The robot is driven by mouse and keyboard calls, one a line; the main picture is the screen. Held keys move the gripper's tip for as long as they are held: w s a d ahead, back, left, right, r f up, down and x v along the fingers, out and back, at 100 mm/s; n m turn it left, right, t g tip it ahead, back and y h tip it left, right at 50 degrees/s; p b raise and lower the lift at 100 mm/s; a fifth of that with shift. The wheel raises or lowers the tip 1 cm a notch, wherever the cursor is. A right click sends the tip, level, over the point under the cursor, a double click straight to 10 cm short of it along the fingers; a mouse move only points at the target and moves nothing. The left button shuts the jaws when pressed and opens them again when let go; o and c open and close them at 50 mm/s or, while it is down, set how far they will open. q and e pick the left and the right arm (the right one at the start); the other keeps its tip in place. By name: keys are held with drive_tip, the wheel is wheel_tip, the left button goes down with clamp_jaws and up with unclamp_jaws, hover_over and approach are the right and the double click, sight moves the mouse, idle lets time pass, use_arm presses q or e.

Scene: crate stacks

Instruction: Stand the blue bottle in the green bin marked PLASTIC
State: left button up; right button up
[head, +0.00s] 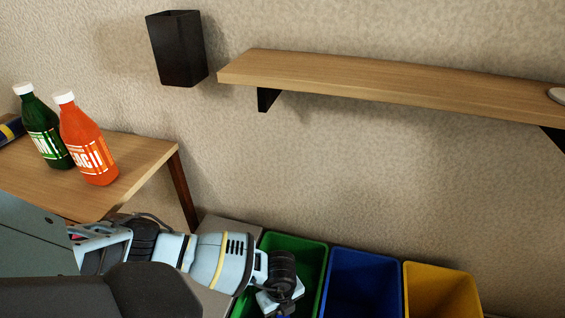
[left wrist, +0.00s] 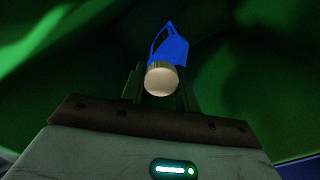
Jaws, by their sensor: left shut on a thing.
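The green bin (head: 300,249) is at the bottom centre of the head view, and no marking on it shows. My left gripper (head: 281,300) reaches down into it. The left wrist view shows the blue bottle (left wrist: 173,47) with a white cap between the fingers of my left gripper (left wrist: 161,88), which is shut on it near the cap. Green walls (left wrist: 62,95) surround the bottle there. I cannot tell whether its base touches the bin floor. In the head view the bottle is hidden by my gripper and arm. My right gripper is not in view.
A blue bin (head: 362,275) and a yellow bin (head: 440,285) stand right of the green one. A wooden table (head: 135,155) at left holds a green bottle (head: 42,125) and an orange bottle (head: 87,140). A wall shelf (head: 390,85) and black box (head: 178,50) are above.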

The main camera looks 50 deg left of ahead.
use_arm(q)
drive_tip(key=shift+f, duration=0.9)
drive_tip(key=shift+f+b, duration=0.1)
drive_tip(key=shift+b, duration=0.2)
drive_tip(key=o, duration=0.6)
drive_tip(key=shift+o, duration=0.6)
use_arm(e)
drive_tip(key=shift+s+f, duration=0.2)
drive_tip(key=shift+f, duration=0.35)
use_arm(q)
drive_tip(key=shift+r, duration=0.3)
wheel_tip(320, 180, up, 12)
drive_tip(key=p, duration=0.6)
drive_tip(key=shift+f, duration=0.15)
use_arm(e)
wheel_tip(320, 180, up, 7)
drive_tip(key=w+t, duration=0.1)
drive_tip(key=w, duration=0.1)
